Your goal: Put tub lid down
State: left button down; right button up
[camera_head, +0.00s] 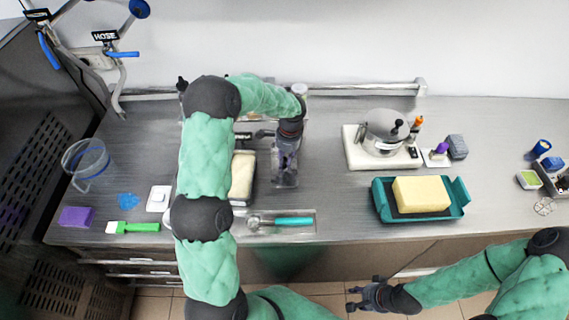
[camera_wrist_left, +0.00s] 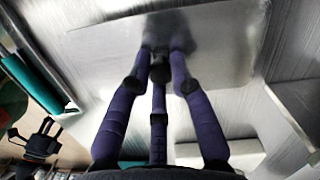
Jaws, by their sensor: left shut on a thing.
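My left gripper (camera_head: 285,150) is above the middle of the counter, pointing down. In the left wrist view, the gripper (camera_wrist_left: 160,75) is shut on a small dark knob on a pale, see-through rectangular lid (camera_wrist_left: 215,35). In the head view the lid (camera_head: 285,180) shows only partly under the gripper. I cannot tell whether it touches the counter. A tub with pale yellow contents (camera_head: 242,178) stands just left of the lid, partly hidden by my left arm. My right gripper (camera_head: 364,297) is open and empty, in front of the counter's edge.
A scoop with a teal handle (camera_head: 293,221) lies on a tray in front of the lid. A teal tray (camera_head: 463,199) holds a yellow block (camera_head: 421,194). A metal pot (camera_head: 385,128) stands on a white board behind it. Bare counter (camera_head: 335,185) lies right of the lid.

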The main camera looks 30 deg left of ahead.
aim_at(286, 158)
pick_arm(q)
jog(key=shift+f, duration=1.6)
jog(key=shift+f+b, duration=0.15)
jog(key=shift+b, duration=0.15)
jog(key=c, duration=1.1)
grip_release()
jog(key=r, duration=0.4)
jog(key=r+p, duration=0.1)
jog(key=r, duration=0.3)
jog(key=w+d+r, duration=0.1)
jog(key=r, duration=0.3)
jog(key=shift+r+p, duration=0.15)
jog(key=shift+p, duration=0.15)
